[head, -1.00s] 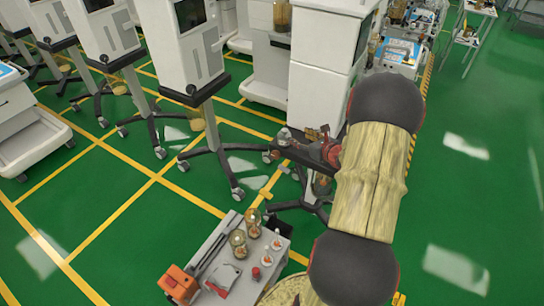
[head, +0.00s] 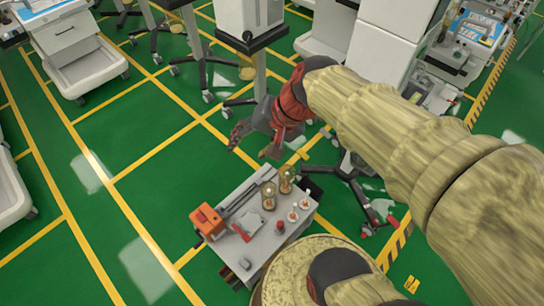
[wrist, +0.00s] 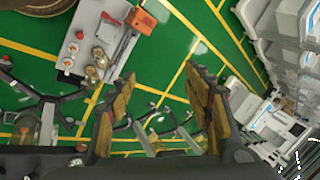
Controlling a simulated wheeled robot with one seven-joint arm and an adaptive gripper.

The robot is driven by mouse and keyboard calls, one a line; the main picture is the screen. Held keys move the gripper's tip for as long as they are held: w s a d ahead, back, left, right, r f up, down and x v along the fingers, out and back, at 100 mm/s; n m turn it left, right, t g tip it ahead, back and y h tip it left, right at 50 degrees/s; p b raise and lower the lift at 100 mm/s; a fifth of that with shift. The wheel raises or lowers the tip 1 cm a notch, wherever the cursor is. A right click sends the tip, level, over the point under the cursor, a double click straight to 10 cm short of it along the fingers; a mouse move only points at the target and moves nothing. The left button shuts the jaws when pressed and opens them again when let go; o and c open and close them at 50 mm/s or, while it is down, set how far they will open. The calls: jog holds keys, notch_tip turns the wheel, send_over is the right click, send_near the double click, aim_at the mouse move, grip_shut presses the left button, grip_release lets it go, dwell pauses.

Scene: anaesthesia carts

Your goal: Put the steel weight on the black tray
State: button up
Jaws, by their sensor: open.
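My gripper (head: 252,147) is open and empty, in the air past the far side of a small grey cart (head: 240,256). In the wrist view its two fingers (wrist: 158,85) stand wide apart with green floor between them. I cannot make out the steel weight for certain among the small things on the cart. A dark flat piece (head: 311,189) at the cart's far right corner may be the black tray; I cannot tell.
On the cart are two glass domes (head: 268,196), an orange box (head: 206,221), a red piece (head: 280,227) and small white-and-red items (head: 304,203). A wheeled stand (head: 382,208) is right of the cart. A white cart (head: 75,55) is at the far left. Green floor left of the small cart is clear.

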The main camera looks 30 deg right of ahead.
jog(key=s+d+r+n+h, duration=0.1)
jog(key=s+r+n+h, duration=0.2)
jog(key=s+n, duration=0.4)
jog(key=shift+s+d+n+t+h, duration=0.3)
jog(key=shift+t, duration=0.1)
dwell(0.7)
